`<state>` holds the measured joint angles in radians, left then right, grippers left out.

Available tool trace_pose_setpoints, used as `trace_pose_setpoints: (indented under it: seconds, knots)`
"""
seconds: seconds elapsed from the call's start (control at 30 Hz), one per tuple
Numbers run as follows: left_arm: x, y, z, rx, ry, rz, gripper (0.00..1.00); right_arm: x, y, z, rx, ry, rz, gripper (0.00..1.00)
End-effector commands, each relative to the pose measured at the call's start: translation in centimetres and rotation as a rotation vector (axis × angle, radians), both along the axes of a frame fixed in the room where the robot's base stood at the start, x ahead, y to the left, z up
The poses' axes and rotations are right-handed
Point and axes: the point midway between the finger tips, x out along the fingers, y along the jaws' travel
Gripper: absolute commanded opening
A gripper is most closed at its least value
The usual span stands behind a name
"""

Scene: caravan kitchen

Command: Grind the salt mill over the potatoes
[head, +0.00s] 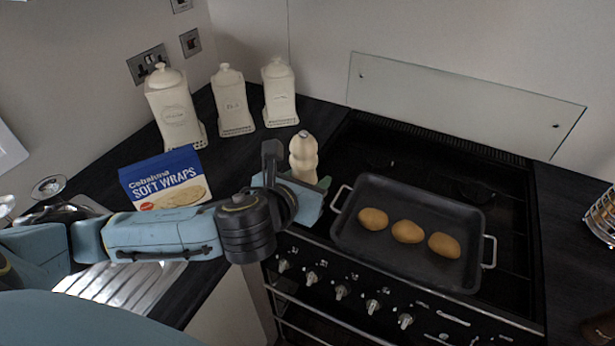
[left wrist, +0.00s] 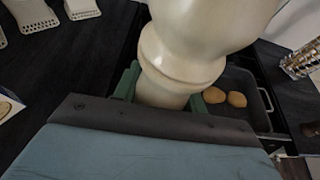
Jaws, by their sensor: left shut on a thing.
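The salt mill (head: 304,156) is cream coloured with a round knob on top. It is upright, on or just above the dark counter left of the hob; I cannot tell which. My left gripper (head: 301,180) is shut on its lower part. In the left wrist view the mill (left wrist: 190,50) fills the upper middle, between green finger pads (left wrist: 162,90). Three potatoes (head: 407,232) lie in a row in a black roasting tray (head: 355,260) on the hob. Two potatoes (left wrist: 225,97) show in the left wrist view. My right gripper is not in view.
Three cream canisters (head: 232,102) stand at the back left. A glass splashback (head: 460,100) is behind the hob. A metal rack (head: 603,218) stands at the right.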

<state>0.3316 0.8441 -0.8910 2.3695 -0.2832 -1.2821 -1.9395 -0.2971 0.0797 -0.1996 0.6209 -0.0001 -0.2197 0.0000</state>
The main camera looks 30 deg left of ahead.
Motion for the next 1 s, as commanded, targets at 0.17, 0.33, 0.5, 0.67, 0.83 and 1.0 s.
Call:
trace_pose_setpoints:
  seconds: [0.17,0.33,0.5,0.67,0.83,1.0]
  knots:
    - [2.2,-2.4,-0.4,-0.003,0.014,-0.068,0.14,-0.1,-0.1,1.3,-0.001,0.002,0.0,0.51]
    - [5.9,-7.6,-1.3,-0.005,0.033,-0.211,0.14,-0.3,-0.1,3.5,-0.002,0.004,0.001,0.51]
    - [9.2,-13.5,-1.7,-0.006,0.033,-0.372,0.14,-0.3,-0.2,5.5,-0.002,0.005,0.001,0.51]
    - [11.1,-17.9,-1.5,-0.003,0.018,-0.492,0.14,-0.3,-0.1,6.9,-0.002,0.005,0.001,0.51]
    - [12.1,-20.5,-1.3,0.0,0.004,-0.564,0.14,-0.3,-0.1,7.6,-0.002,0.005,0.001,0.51]
    - [12.4,-21.2,-1.5,-0.001,-0.001,-0.587,0.14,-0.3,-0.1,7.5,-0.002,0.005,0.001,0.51]
